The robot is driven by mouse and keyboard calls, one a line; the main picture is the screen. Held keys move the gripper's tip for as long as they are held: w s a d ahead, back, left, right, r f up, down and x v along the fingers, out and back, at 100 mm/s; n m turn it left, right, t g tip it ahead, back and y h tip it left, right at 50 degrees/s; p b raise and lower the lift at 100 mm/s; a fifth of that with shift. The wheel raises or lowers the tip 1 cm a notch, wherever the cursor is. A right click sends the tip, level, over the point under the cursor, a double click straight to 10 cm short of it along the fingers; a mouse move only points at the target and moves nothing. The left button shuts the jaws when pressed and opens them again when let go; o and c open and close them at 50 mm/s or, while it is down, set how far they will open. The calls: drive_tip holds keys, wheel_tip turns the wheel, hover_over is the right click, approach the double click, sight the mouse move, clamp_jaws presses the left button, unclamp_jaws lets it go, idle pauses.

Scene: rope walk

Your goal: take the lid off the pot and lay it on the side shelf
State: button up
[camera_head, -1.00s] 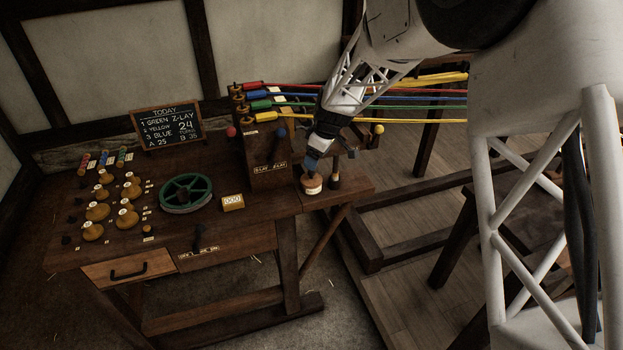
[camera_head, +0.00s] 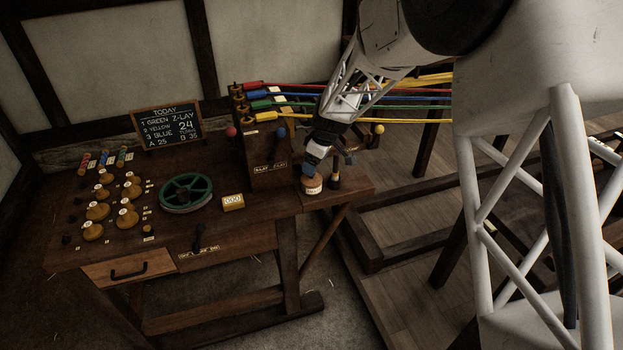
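A small pot (camera_head: 312,187) with a pale label stands on the side shelf (camera_head: 348,196) at the right end of the bench. Its brown top, seemingly the lid, is directly under my gripper (camera_head: 311,170). My gripper points down at the lid from above, and its tips are at or very close to it. The tips are small and partly merge with the lid, so I cannot tell whether they are open or shut on it.
A dark peg-like thing (camera_head: 334,180) stands close right of the pot. A wooden post block (camera_head: 268,165) with coloured ropes is just left and behind. A green wheel (camera_head: 187,193), a counter (camera_head: 233,202), several wooden knobs and a chalkboard (camera_head: 168,126) are further left.

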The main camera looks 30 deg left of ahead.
drive_tip(key=shift+x, duration=2.55)
drive_tip(key=shift+d, duration=0.1)
drive_tip(key=shift+f, duration=0.1)
drive_tip(key=c, duration=0.7)
